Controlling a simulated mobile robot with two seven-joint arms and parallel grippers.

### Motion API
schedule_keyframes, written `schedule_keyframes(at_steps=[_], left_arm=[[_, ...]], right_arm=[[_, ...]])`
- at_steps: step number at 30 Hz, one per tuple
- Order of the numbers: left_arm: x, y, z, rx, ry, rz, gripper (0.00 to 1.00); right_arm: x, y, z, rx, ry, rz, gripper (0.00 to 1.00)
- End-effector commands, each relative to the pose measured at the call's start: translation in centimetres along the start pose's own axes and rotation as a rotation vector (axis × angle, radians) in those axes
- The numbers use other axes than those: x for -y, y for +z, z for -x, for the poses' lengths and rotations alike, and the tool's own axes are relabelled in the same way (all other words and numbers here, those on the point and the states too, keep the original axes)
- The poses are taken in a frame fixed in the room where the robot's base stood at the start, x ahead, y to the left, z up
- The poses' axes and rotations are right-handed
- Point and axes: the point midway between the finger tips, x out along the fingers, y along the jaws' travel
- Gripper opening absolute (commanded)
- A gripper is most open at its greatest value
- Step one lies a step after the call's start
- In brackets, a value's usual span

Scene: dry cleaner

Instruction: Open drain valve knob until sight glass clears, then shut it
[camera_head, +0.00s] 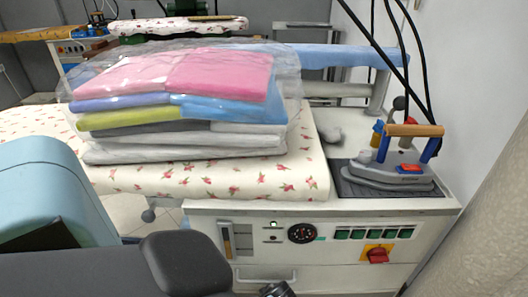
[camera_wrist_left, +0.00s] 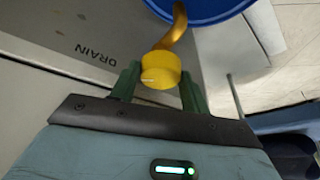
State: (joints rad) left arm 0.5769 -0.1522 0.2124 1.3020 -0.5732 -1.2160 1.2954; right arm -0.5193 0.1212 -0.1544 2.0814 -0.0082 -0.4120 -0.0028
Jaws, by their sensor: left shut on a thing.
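The yellow drain valve knob (camera_wrist_left: 161,70) shows in the left wrist view, beside the printed word DRAIN on the pale panel. A brass spout (camera_wrist_left: 178,32) curves from behind it. My left gripper (camera_wrist_left: 160,82) has its green fingers on either side of the knob and is shut on it. The knob and this gripper's fingers are hidden in the head view. A narrow upright window (camera_head: 227,241) with a brownish strip, which looks like the sight glass, is on the cabinet front; its contents are too small to read. My right gripper is not in view.
A blue bucket (camera_wrist_left: 205,8) is under the spout. An iron (camera_head: 398,165) rests on the right. Bagged folded clothes (camera_head: 185,105) lie on the floral ironing board (camera_head: 250,182).

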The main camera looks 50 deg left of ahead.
Motion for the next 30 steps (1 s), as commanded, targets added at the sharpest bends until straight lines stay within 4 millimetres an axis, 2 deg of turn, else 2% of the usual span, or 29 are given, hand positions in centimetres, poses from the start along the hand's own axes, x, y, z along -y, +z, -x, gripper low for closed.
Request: schedule_keyframes(at_steps=[8,16,30], left_arm=[[0.2,-0.1,0.2,-0.018,0.078,-0.190,0.23],[0.4,-0.2,0.2,-0.035,0.156,-0.380,0.23],[0.6,-0.2,0.0,-0.050,0.228,-0.553,0.23]], right_arm=[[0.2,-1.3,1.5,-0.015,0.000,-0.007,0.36],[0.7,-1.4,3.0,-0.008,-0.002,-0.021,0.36],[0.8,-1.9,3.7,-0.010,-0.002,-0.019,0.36]])
